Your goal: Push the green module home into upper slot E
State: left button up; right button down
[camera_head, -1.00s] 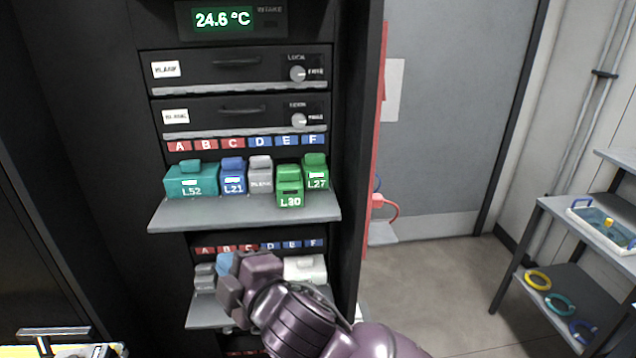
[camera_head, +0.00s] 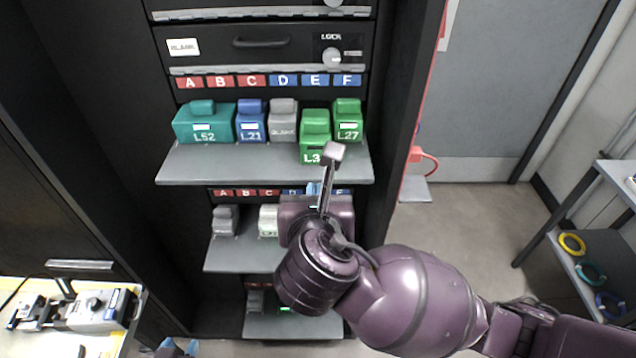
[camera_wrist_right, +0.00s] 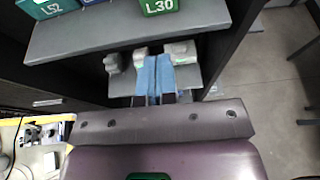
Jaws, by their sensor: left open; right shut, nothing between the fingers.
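The green module L30 (camera_head: 315,125) sits in the upper row under label E (camera_head: 315,81). It stands further out over the shelf edge than the green L27 (camera_head: 348,118) beside it. Its lower right corner is partly covered by a stalk on my right arm. L30's front also shows at the top of the right wrist view (camera_wrist_right: 160,5). My right gripper (camera_head: 314,188) is below L30, in front of the lower row. Its blue fingers are together and empty in the right wrist view (camera_wrist_right: 155,78). My left gripper (camera_head: 177,347) is open at the bottom edge, mostly out of frame.
Teal L52 (camera_head: 203,122), blue L21 (camera_head: 251,120) and a grey blank (camera_head: 283,120) fill the upper row's left part. The upper shelf (camera_head: 230,165) juts out above my right gripper. A lower shelf (camera_head: 235,255) holds grey and white modules. A bench with equipment (camera_head: 100,310) is lower left.

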aim_at(316, 135)
jog(key=shift+w+r+x, duration=0.2)
jog(key=shift+r+x, duration=0.4)
jog(key=shift+x, duration=2.7)
jog(key=shift+w+r+x, duration=0.25)
jog(key=shift+r+x, duration=0.4)
jog(key=shift+x, duration=2.65)
jog(key=shift+w+r+x, duration=0.2)
jog(key=shift+r+x, duration=0.4)
jog(key=shift+x, duration=2.75)
jog(key=shift+s, duration=4.1)
pick_arm(q)
jog(key=shift+w+r, duration=0.15)
jog(key=shift+w, duration=0.15)
